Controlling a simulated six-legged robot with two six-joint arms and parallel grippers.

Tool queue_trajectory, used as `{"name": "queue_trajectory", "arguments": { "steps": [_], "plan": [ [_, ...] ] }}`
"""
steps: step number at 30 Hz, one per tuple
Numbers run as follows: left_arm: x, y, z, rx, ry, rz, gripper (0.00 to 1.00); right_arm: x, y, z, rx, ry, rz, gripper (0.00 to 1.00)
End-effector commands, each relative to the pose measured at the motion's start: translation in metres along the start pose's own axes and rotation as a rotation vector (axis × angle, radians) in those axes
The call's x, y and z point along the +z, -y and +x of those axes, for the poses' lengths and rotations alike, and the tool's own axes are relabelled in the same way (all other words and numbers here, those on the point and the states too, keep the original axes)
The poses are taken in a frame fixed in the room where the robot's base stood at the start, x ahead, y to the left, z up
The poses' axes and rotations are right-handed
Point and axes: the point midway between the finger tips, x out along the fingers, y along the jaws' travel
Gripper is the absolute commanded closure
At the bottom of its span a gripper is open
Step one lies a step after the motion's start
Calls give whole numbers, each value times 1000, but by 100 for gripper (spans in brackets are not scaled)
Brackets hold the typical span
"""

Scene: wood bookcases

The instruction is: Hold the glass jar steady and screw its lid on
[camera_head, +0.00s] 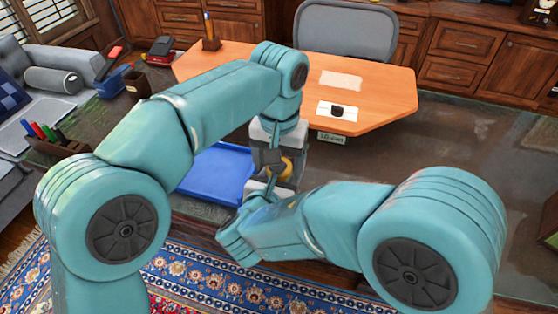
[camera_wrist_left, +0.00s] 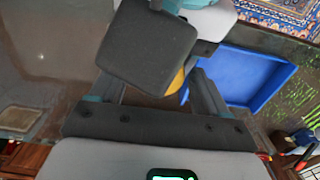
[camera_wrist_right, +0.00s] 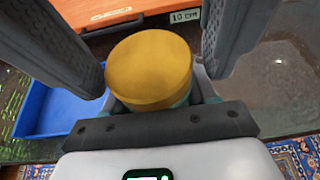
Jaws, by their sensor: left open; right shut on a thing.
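A round yellow lid (camera_wrist_right: 150,70) fills the middle of the right wrist view, its flat top facing the camera. It also shows as a small yellow patch in the head view (camera_head: 287,168) and, mostly covered by a dark finger pad, in the left wrist view (camera_wrist_left: 177,81). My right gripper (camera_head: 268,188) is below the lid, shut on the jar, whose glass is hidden. My left gripper (camera_head: 273,155) comes down from above, open, beside the lid. Whether it touches the lid or the lid is fully seated cannot be told.
A blue tray (camera_head: 218,174) lies left of the grippers on the dark table. Behind them an orange desktop (camera_head: 300,72) carries a white card (camera_head: 324,111) with a small black object, a paler card and a pen holder (camera_head: 211,40). A pen box (camera_head: 45,142) stands left.

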Motion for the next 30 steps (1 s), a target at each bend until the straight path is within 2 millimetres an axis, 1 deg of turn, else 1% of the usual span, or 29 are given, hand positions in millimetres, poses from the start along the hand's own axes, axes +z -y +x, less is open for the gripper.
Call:
{"name": "queue_trajectory", "arguments": {
  "steps": [2, 3, 5, 6, 8, 9, 11, 16, 19, 27, 28, 29, 30],
  "plan": [
    [0, 0, 0, 0, 0, 0, 24, 1, 0, 0, 0, 1, 1, 100],
    [0, 0, 0, 0, 0, 0, 27, 1, 0, 0, 0, 1, 1, 100],
    [0, 0, 0, 0, 0, 0, 47, 1, 0, 0, 0, 1, 1, 100],
    [0, 0, 0, 0, 0, 0, 60, 1, 0, 0, 0, 1, 1, 100],
    [0, 0, 0, 0, 0, 0, 79, 1, 0, 0, 0, 1, 1, 100],
    [0, 0, 0, 0, 0, 0, 81, 1, 0, 0, 0, 1, 1, 100],
    [0, 0, 0, 0, 0, 10, 81, 1, 0, 0, 0, 1, 1, 100],
    [0, 0, 0, 0, 1, 208, 81, 0, 0, 0, 0, 1, 1, 100],
    [0, 0, 0, 0, 0, 290, 81, 0, 0, 0, 0, 1, 1, 100],
    [0, 0, 0, 0, 0, 301, 81, 0, 0, 0, 0, 1, 1, 100],
    [0, 0, 0, 0, 1, 301, 35, 0, 0, 0, 0, 1, 1, 100],
    [0, 0, 0, 0, 1, 301, 25, 0, 0, 0, 0, 1, 1, 100],
    [0, 0, 0, 0, 1, 300, 19, 0, 0, 0, 0, 1, 1, 100]
  ]
}}
